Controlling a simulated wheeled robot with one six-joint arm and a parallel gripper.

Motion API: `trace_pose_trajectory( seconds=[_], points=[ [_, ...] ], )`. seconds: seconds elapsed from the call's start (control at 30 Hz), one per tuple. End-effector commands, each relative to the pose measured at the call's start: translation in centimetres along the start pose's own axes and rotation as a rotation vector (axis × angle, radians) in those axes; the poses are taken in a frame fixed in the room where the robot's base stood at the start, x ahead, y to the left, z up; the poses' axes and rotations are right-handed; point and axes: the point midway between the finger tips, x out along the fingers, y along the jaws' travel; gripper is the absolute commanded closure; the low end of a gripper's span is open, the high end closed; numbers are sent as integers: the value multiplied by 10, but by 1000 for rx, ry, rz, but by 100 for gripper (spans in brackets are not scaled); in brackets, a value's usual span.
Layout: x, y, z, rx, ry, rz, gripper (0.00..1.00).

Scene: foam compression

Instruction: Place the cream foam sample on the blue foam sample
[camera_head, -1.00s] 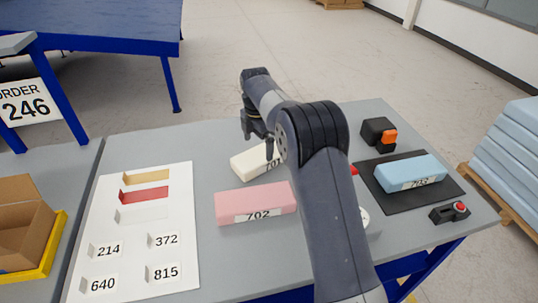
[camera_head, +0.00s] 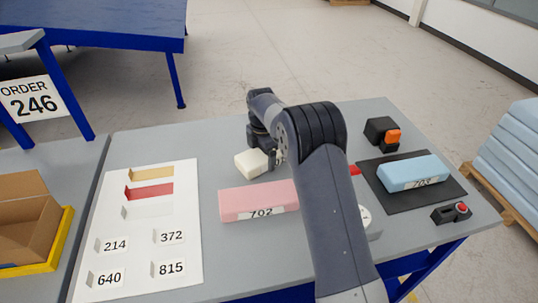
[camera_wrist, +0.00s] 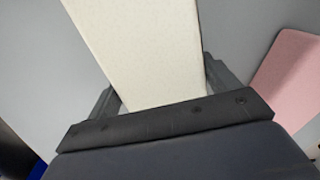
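The cream foam sample (camera_head: 250,163) lies on the grey table behind the pink sample, partly hidden by my arm. My gripper (camera_head: 267,150) is down at the cream sample. In the wrist view the cream sample (camera_wrist: 145,50) runs between the two dark fingers of my gripper (camera_wrist: 160,92). The fingers stand on either side of it, with a small gap showing near the right finger; contact on the left is unclear. The blue foam sample (camera_head: 412,171), labelled 703, lies on a black mat (camera_head: 400,203) at the right.
A pink foam sample (camera_head: 258,199) labelled 702 lies just in front of the cream one and shows in the wrist view (camera_wrist: 290,85). A black and orange device (camera_head: 382,134), a red-button box (camera_head: 452,213) and a round dial (camera_head: 369,222) stand nearby. A white sheet (camera_head: 190,215) covers the left.

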Motion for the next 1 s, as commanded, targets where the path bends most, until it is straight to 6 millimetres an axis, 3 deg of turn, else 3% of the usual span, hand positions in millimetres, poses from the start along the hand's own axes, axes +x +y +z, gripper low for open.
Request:
trace_pose_trajectory(
  seconds=[0.33,0.57,0.67,1.0],
  points=[
    [0,0,0,0,0,0,45],
    [-4,0,0,0,-1,2,46],
    [-16,1,0,0,-1,4,46],
    [-81,1,0,0,-1,4,46]
  ],
)
